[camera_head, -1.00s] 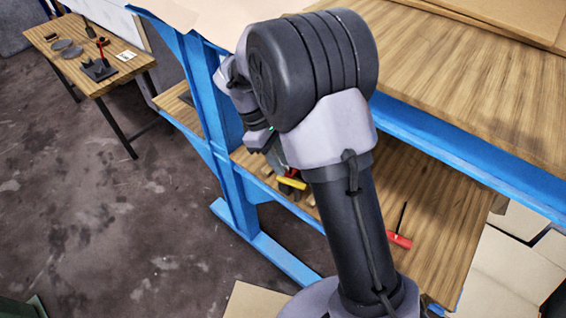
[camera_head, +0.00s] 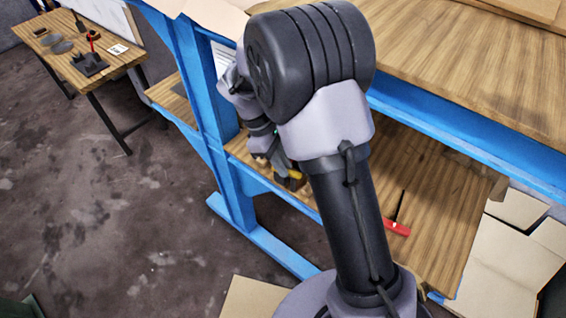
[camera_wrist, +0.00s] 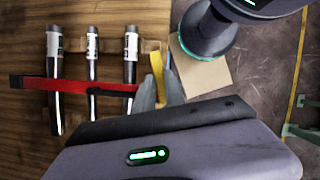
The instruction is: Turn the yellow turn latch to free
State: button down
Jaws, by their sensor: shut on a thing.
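The yellow turn latch (camera_wrist: 156,64) shows as a short bar in the wrist view, lying lengthwise between the fingers of my gripper (camera_wrist: 160,88). The fingers are shut on it, one on each side, and cover its near part. In the head view a small piece of the yellow latch (camera_head: 294,175) shows just below my gripper (camera_head: 282,168), at the lower shelf. My arm hides much of that area, and the latch's mount cannot be made out.
In the wrist view a red bar (camera_wrist: 70,86) crosses three dark cylinders with white labels (camera_wrist: 92,45), left of my gripper. A cardboard sheet (camera_wrist: 205,72) lies to the right. In the head view the blue bench frame (camera_head: 235,180) stands close by my arm.

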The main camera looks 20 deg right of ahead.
jog(key=shift+r, duration=0.1)
jog(key=shift+s+n+t+p, duration=0.6)
jog(key=shift+n+t+p, duration=0.3)
jog(key=shift+n, duration=1.55)
jog(key=shift+s+n+t+p, duration=0.6)
jog(key=shift+n+t+p, duration=0.25)
jog(key=shift+n, duration=1.55)
jog(key=shift+s+n+t+p, duration=0.7)
jog(key=shift+n+t, duration=0.25)
jog(key=shift+n, duration=1.5)
jog(key=c, duration=1.7)
grip_release()
